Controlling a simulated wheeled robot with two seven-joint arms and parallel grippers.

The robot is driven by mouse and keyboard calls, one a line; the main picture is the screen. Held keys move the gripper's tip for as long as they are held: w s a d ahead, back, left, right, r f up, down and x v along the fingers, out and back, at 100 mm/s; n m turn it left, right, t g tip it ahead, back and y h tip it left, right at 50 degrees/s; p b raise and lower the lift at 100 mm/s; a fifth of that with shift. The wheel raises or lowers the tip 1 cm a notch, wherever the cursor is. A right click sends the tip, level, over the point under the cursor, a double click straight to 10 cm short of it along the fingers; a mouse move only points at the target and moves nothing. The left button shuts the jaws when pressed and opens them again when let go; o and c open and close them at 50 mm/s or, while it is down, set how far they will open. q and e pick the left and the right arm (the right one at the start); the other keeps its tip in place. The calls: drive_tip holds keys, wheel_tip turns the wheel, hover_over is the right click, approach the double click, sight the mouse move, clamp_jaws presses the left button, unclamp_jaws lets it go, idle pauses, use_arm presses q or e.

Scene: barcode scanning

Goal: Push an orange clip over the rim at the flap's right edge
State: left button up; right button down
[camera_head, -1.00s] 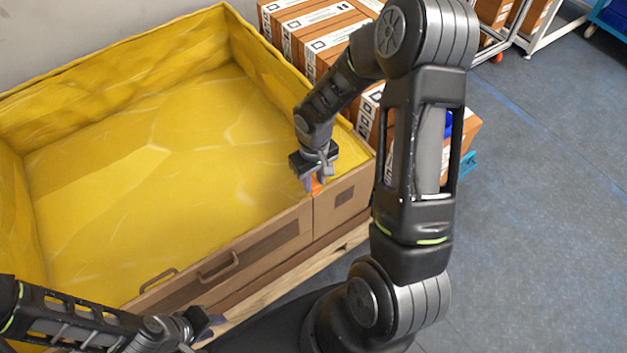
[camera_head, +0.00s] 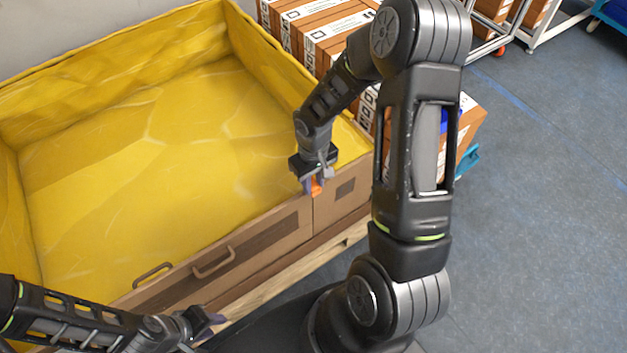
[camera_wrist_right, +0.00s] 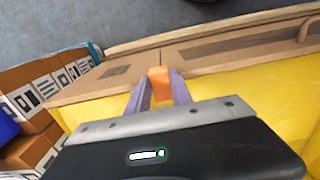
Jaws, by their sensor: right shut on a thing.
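The orange clip (camera_head: 317,187) is between the fingertips of my right gripper (camera_head: 314,186), which is shut on it. It also shows in the right wrist view (camera_wrist_right: 159,77). The clip is at the top rim of the crate's front wall, beside the seam at the right edge of the brown flap (camera_head: 262,243). I cannot tell how deeply it sits on the rim; the fingers partly hide it. My left gripper (camera_head: 208,322) is low at the left, in front of the crate and away from the clip; its finger opening is unclear.
The large crate has a yellow liner (camera_head: 150,150) and looks empty. A handle (camera_head: 213,262) is on the flap. Boxes with white labels (camera_head: 325,30) stand behind the crate's right side. The blue-grey floor (camera_head: 550,200) is open at the right.

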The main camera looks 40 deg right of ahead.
sight(314, 186)
drive_tip(key=shift+f+b, duration=0.4)
drive_tip(key=shift+f, duration=0.2)
drive_tip(key=shift+s+f, duration=0.1)
drive_tip(key=shift+s+f, duration=0.1)
drive_tip(key=c, duration=1.1)
unclamp_jaws()
drive_tip(key=shift+c, duration=0.2)
drive_tip(key=shift+o, duration=0.4)
drive_tip(key=shift+r, duration=0.3)
wheel_tip(314, 186, up, 8)
drive_tip(key=shift+f+p, duration=0.1)
drive_tip(key=shift+p, duration=0.35)
